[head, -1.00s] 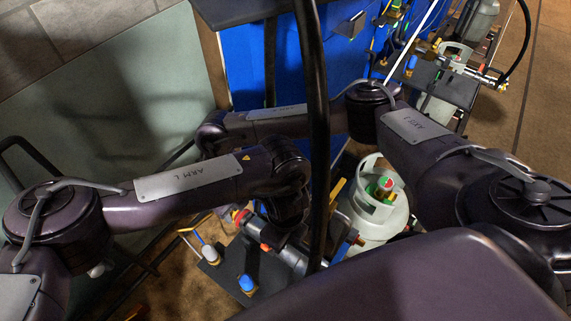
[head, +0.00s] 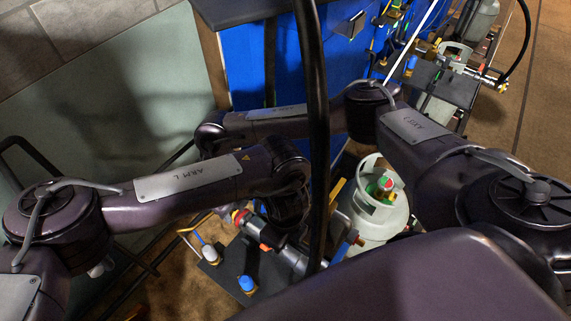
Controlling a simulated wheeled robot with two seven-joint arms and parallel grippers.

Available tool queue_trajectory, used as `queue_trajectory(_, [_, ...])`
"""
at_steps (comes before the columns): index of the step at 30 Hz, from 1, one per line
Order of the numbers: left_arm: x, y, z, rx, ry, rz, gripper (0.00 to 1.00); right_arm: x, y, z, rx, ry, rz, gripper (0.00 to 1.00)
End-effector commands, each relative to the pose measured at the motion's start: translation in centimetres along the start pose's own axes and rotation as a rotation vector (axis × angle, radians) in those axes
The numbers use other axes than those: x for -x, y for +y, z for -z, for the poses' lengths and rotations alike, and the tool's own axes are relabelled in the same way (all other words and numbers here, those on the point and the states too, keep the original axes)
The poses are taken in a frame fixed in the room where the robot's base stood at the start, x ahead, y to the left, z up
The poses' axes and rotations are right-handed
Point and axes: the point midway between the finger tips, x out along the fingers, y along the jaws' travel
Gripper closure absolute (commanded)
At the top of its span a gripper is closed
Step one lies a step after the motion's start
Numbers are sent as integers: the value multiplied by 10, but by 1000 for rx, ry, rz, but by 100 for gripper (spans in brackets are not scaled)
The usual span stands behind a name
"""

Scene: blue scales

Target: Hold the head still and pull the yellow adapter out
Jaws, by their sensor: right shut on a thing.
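My two arms cross in the middle of the head view. A dark and silver fitting that looks like the head (head: 294,260) lies slantwise below the crossing. A small yellow and red part (head: 236,214) shows at its upper left end; I cannot tell whether it is the yellow adapter. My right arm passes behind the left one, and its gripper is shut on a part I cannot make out. My left arm's dark wrist hangs over the fitting. Its fingers are hidden and their state does not show.
A white gas cylinder (head: 374,208) stands right of the fitting. A dark plate with a blue-capped piece (head: 247,284) lies below. A black hose (head: 318,130) hangs across the middle. A blue cabinet (head: 250,65) stands behind. A similar head (head: 465,68) sits at upper right.

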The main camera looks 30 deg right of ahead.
Motion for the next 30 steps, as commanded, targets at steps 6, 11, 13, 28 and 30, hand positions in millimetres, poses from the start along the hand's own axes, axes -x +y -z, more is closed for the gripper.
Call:
queue_trajectory(6, [1,0,2,-3,1,1,100,0,-1,-10,-4,-4,2,81])
queue_trajectory(11, [0,0,1,-2,1,1,100,0,-1,-17,-3,-4,2,81])
queue_trajectory(13, [0,0,1,-2,1,1,100,0,-1,-19,-2,-4,2,81])
queue_trajectory(28, [0,0,0,-1,0,0,100,0,0,-39,-2,-3,0,81])
queue_trajectory(30, [0,0,0,-1,0,0,100,0,0,-42,-3,-3,1,81])
